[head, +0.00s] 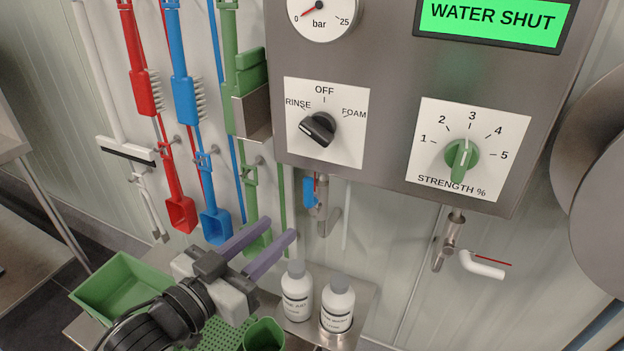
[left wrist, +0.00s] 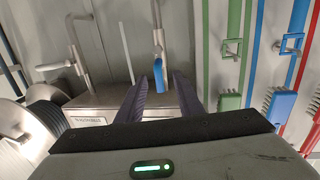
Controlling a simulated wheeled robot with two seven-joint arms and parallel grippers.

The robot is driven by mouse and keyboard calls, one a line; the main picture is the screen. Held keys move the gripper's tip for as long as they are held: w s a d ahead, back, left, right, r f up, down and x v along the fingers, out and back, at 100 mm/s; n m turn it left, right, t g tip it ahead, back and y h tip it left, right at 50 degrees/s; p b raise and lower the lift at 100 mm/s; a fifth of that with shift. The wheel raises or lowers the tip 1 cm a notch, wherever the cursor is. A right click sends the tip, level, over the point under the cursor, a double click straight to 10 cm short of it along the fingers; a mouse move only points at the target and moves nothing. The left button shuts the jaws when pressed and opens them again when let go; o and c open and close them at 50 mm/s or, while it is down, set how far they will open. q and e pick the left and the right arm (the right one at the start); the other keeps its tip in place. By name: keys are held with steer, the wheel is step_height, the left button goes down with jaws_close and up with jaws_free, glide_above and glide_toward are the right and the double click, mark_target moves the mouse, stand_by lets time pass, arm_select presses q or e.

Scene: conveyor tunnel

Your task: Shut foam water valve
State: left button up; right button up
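A small valve with a blue handle (head: 309,192) sits on a metal pipe under the grey control box. Its handle looks upright, along the pipe. The blue handle also shows in the left wrist view (left wrist: 158,42), just beyond the fingertips. No label shows which is the foam water valve. My left gripper (head: 279,228) is open and empty, below and left of the blue handle and apart from it. Its purple fingers fill the middle of the left wrist view (left wrist: 160,85). My right gripper is not in view.
The control box display (head: 493,13) reads WATER SHUT on green. Below are a black selector knob (head: 317,128) and a green strength knob (head: 461,160). Two white bottles (head: 298,292) stand near my gripper. Red, blue and green brushes hang at the left. A green bin (head: 120,285) is below.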

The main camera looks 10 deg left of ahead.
arm_select(q)
glide_toward(306, 190)
steer(key=w, duration=0.1)
steer(key=shift+t+h, duration=0.3)
steer(key=x, duration=0.6)
steer(key=p+x, duration=0.1)
steer(key=x, duration=0.3)
steer(key=shift+f, duration=0.3)
jaws_close()
